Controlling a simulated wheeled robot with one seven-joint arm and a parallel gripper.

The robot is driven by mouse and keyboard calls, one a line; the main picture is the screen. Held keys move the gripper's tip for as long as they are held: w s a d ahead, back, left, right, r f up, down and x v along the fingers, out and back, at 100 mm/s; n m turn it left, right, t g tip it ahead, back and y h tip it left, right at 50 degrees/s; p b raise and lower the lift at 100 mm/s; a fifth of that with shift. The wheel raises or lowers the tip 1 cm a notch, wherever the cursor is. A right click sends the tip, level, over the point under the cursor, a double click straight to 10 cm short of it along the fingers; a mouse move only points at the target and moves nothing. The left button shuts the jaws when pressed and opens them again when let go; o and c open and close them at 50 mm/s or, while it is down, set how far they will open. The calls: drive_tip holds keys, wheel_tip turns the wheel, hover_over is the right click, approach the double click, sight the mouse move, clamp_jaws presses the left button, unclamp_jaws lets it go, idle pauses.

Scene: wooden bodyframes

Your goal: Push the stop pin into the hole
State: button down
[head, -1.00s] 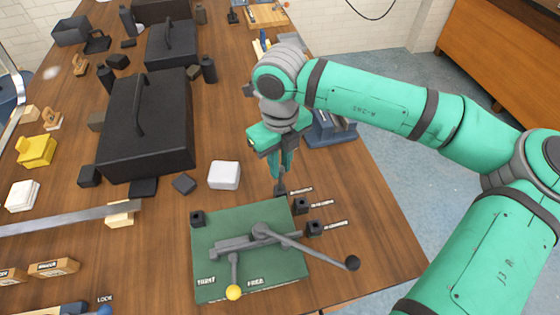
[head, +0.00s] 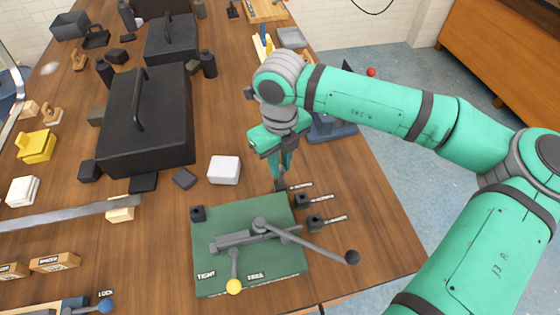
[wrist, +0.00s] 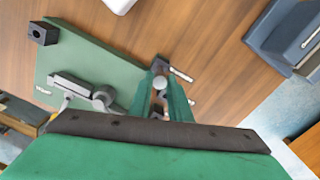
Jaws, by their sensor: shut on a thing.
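The stop pin shows in the wrist view as a small pale grey round head (wrist: 160,82) between the fingertips. My gripper (head: 281,177) is shut on it, pointing down at the back right corner of the green board (head: 210,273). A dark block (head: 280,186) sits right at the fingertips, largely hidden by them; it also shows in the wrist view (wrist: 160,65). I cannot tell how far the pin sits in any hole. The board carries a grey clamp (head: 238,238) with a black-knobbed lever (head: 352,257) and a yellow-knobbed lever (head: 234,286).
Two more dark blocks (head: 303,201) (head: 315,222) with labels stand along the board's right edge. Another dark block (head: 198,213) is at its back left. A white box (head: 224,170) lies behind the board. A blue-grey holder (head: 332,130) stands behind my gripper. A large black case (head: 145,150) stands left.

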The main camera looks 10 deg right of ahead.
drive_tip(key=shift+f, duration=0.2)
drive_tip(key=c, duration=1.6)
unclamp_jaws()
drive_tip(key=shift+o, duration=0.2)
wheel_tip(320, 180, up, 11)
drive_tip(key=shift+f, duration=0.15)
